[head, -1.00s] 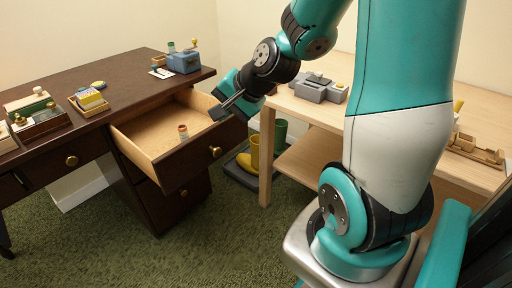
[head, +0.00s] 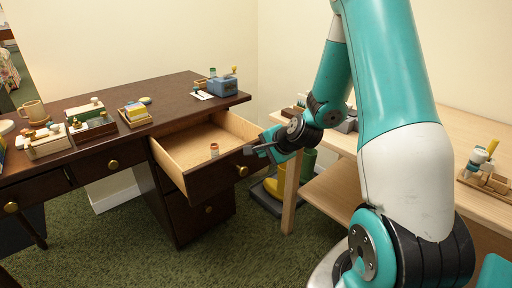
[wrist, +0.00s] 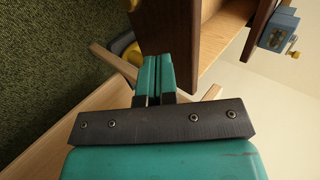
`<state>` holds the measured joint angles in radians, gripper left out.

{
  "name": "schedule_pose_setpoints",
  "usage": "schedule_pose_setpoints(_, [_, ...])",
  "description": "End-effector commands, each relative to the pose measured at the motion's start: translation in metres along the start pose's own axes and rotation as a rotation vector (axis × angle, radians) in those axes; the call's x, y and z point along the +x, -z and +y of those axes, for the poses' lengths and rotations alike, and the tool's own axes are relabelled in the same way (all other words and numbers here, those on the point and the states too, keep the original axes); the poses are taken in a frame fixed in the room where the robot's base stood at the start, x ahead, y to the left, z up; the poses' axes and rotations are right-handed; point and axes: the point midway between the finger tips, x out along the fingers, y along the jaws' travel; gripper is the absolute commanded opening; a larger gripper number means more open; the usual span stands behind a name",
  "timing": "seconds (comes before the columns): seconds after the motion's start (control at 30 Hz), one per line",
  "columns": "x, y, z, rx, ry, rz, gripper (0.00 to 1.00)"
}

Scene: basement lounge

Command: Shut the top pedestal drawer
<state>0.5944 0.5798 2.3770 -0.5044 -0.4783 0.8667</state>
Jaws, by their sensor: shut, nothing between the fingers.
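The top pedestal drawer (head: 208,184) stands pulled well out of the dark desk, with its pale wooden inside showing. A brass knob (head: 242,171) is on its dark front. A small jar with a reddish-brown cap (head: 214,150) stands inside it. My gripper (head: 250,150) is shut and empty, by the right end of the drawer front, near its upper edge. In the wrist view my closed fingers (wrist: 154,78) lie beside the brown drawer front (wrist: 172,35). I cannot tell whether they touch it.
The desk top (head: 170,105) holds small boxes, a mug (head: 34,112) and a blue device (head: 222,86). The lower pedestal drawer (head: 200,213) is shut. A pale wooden table (head: 350,143) stands close on the right, with yellow and green boots (head: 274,186) beside it. Green carpet lies open in front.

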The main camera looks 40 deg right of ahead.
Motion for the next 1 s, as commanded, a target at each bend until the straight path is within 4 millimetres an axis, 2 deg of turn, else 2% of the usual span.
schedule_pose_setpoints(0.1, [0.017,-0.002,-0.013,-0.006,0.002,-0.004,0.0])
schedule_pose_setpoints(0.3, [0.03,-0.002,-0.026,-0.004,0.0,-0.003,0.0])
schedule_pose_setpoints(0.67, [0.032,-0.002,-0.028,-0.003,-0.001,-0.003,0.0])
schedule_pose_setpoints(0.7, [0.032,0.003,-0.028,-0.001,0.0,-0.002,0.0])
schedule_pose_setpoints(0.8, [0.033,-0.001,-0.029,-0.003,-0.001,-0.003,0.0])
schedule_pose_setpoints(1.0, [0.045,-0.004,-0.043,-0.005,0.0,-0.006,0.0])
